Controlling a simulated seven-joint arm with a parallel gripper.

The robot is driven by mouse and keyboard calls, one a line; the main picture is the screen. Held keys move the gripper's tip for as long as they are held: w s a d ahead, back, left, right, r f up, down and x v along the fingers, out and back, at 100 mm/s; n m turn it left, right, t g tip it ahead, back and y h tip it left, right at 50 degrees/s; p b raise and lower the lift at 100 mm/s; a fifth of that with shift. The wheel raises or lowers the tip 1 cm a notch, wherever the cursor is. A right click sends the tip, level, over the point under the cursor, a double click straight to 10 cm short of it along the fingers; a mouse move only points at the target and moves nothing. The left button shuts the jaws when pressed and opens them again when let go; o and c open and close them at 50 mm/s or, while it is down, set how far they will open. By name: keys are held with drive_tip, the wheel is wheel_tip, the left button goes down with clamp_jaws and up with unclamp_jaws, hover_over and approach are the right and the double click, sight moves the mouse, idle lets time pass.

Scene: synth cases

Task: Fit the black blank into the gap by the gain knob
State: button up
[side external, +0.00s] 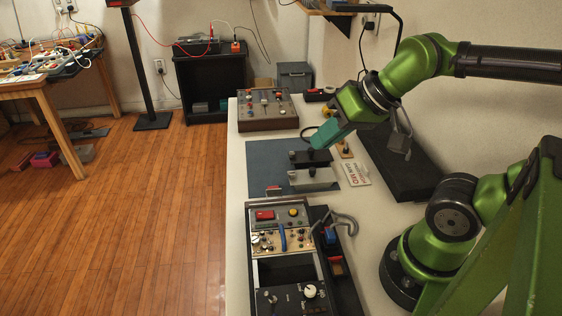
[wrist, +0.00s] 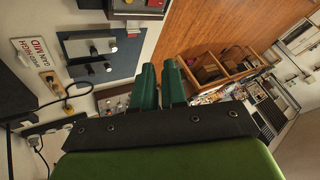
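The black blank (side external: 309,159) lies on a blue-grey mat (side external: 266,158), with small black knobs on top; it also shows in the wrist view (wrist: 97,68). A silver-grey blank (side external: 313,180) lies parallel in front of it. My gripper (side external: 318,146) is above the black blank in the side view, its green fingers tilted down. In the wrist view the fingers (wrist: 159,68) stand apart with nothing between them. The rack (side external: 250,290) has a dark empty gap (side external: 287,270) between a cream module and a black module with a white knob (side external: 310,290). Whether this is the gain knob is unreadable.
A brown control box (side external: 266,117) stands behind the mat. A white lettered card (side external: 355,172) lies right of it. A black tray (side external: 334,245) with a blue item and grey cable borders the rack's right side. A large dark slab (side external: 402,170) lies near the wall.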

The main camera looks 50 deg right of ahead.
drive_tip(key=o, duration=0.7)
drive_tip(key=shift+c, duration=0.2)
drive_tip(key=n+g+h, duration=0.2)
drive_tip(key=n+g, duration=0.2)
drive_tip(key=g, duration=0.3)
hover_over(311, 149)
wheel_tip(311, 149, down, 4)
wheel_tip(311, 149, down, 17)
drive_tip(key=shift+d+f, duration=0.1)
